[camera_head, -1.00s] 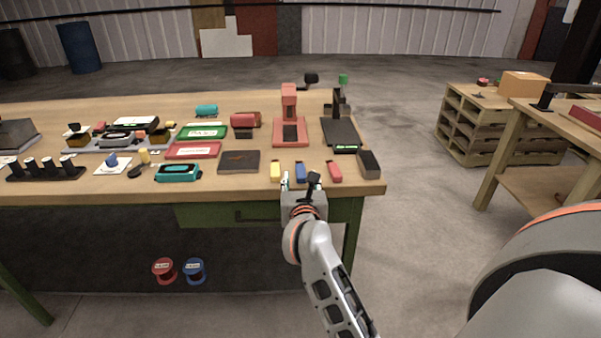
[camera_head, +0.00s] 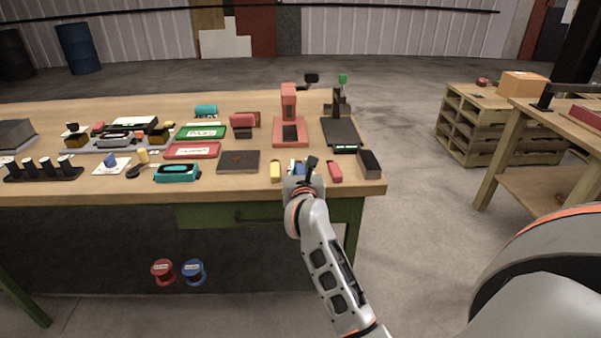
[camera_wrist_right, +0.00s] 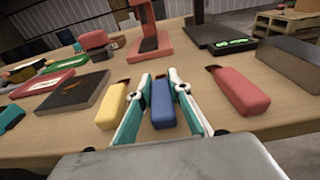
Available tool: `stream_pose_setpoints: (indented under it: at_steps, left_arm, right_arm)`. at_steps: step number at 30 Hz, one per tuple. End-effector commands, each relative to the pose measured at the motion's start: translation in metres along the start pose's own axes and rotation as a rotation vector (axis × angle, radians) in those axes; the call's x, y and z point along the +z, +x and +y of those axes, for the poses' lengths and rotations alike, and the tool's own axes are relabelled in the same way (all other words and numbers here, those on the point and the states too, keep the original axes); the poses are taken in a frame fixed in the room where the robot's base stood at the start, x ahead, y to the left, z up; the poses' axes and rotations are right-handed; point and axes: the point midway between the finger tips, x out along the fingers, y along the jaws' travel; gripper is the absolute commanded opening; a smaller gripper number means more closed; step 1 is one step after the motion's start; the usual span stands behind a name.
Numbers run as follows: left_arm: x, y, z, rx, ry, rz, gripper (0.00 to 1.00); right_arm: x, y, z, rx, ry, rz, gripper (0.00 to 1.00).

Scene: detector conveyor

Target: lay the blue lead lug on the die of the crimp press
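The blue lead lug (camera_wrist_right: 162,106) lies on the table near its front edge, between a yellow lug (camera_wrist_right: 112,105) and a red lug (camera_wrist_right: 240,92). In the head view the blue lug (camera_head: 300,166) is partly hidden by my right gripper (camera_head: 302,169). In the wrist view my right gripper (camera_wrist_right: 160,88) is open, with one finger on each side of the blue lug. I cannot tell whether the fingers touch it. The red crimp press (camera_head: 289,112) stands behind the lugs, with a dark die (camera_head: 290,133) on its base. My left gripper is not in view.
A dark flat box (camera_head: 239,161) lies left of the lugs. A black stand with a green display (camera_head: 343,136) and a dark block (camera_head: 369,163) are to the right. The wood between the lugs and the press is clear.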

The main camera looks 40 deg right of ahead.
Motion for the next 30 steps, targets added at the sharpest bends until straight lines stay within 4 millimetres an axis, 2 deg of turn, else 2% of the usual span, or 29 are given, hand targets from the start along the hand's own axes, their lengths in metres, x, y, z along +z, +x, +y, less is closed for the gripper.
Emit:
stream_pose_setpoints:
  at_steps: [11, 17, 23, 30]
  left_arm:
    - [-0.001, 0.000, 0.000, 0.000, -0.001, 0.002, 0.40]
    - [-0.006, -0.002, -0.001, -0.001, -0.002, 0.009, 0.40]
    - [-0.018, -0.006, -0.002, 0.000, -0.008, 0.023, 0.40]
    - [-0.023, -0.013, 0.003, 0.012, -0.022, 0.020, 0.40]
  right_arm:
    - [0.001, 0.000, 0.000, 0.000, 0.000, 0.000, 0.00]
    - [0.014, -0.002, 0.000, -0.001, 0.001, -0.003, 0.00]
    - [0.049, -0.007, 0.000, -0.001, 0.003, -0.009, 0.00]
    - [0.116, -0.017, -0.001, 0.000, 0.005, -0.010, 0.00]
